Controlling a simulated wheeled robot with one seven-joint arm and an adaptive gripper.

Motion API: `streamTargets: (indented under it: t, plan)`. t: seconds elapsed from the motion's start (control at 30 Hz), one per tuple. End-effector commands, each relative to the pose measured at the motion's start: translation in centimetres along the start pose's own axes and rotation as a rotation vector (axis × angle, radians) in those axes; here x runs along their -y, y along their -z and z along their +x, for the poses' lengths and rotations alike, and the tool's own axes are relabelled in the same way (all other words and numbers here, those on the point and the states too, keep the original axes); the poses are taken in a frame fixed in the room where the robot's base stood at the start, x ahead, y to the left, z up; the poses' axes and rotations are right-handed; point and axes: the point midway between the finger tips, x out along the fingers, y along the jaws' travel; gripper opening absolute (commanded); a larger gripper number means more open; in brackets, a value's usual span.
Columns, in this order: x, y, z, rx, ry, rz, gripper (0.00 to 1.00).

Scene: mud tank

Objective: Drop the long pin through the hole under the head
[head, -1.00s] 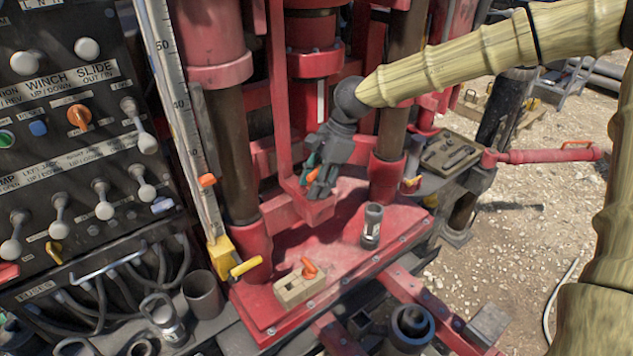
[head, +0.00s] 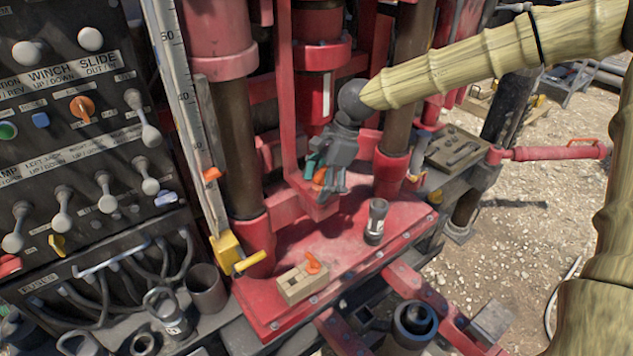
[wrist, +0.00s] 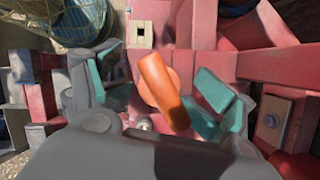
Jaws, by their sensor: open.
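My gripper (head: 326,178) is open, pointing down just above the foot of the red hanging bracket (head: 308,203). An orange pin handle (wrist: 163,90) lies between its teal pads in the wrist view, tilted, with a visible gap on the right. The same orange shows beside the fingers in the head view (head: 320,178). It seems to belong to the long pin; the shaft is hidden, so I cannot tell whether it sits in a hole.
A dark metal cup-like cylinder (head: 376,222) stands on the red deck (head: 345,240) to the right. A lever panel (head: 95,140) and a yellow-ended ruler post (head: 229,250) are at left. Thick red columns flank the bracket. The deck's front middle is clear.

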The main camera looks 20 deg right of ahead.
Motion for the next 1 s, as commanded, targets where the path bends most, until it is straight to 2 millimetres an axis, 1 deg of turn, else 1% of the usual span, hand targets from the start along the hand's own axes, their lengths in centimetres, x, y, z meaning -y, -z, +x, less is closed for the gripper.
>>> streamTargets:
  t: [0.03,0.67,0.77,0.83,1.0]
  plan:
    - [-0.1,0.3,0.1,-0.002,-0.004,0.003,0.7]
    - [0.4,-0.5,-0.3,0.002,0.004,-0.007,0.7]
    - [0.4,-0.5,-0.9,0.003,0.005,-0.006,0.7]
    - [0.4,-0.5,-1.7,0.003,0.007,-0.006,0.7]
    - [0.3,-0.3,-4.6,0.004,0.009,-0.005,0.7]
